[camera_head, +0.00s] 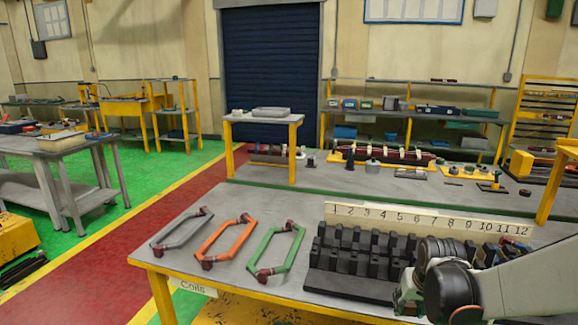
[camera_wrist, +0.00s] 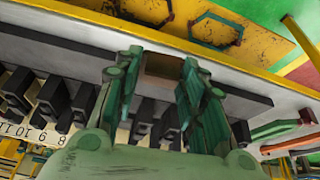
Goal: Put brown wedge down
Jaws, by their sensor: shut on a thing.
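My gripper (camera_wrist: 161,58) is shut on the brown wedge (camera_wrist: 163,68), which shows between the two green fingers in the wrist view. In the head view my gripper (camera_head: 405,292) is at the front right of the black slotted block (camera_head: 345,288), and the wedge cannot be made out there. In the wrist view the block's dark base (camera_wrist: 230,97) and black teeth (camera_wrist: 52,97) lie beyond the fingers. Whether the wedge touches the block cannot be told.
A numbered strip (camera_head: 430,219) stands behind the block. Grey (camera_head: 181,231), orange (camera_head: 229,242) and green (camera_head: 280,250) coils lie on the table to its left. A small shelf (camera_head: 262,119) stands behind. The table's front edge is close to the block.

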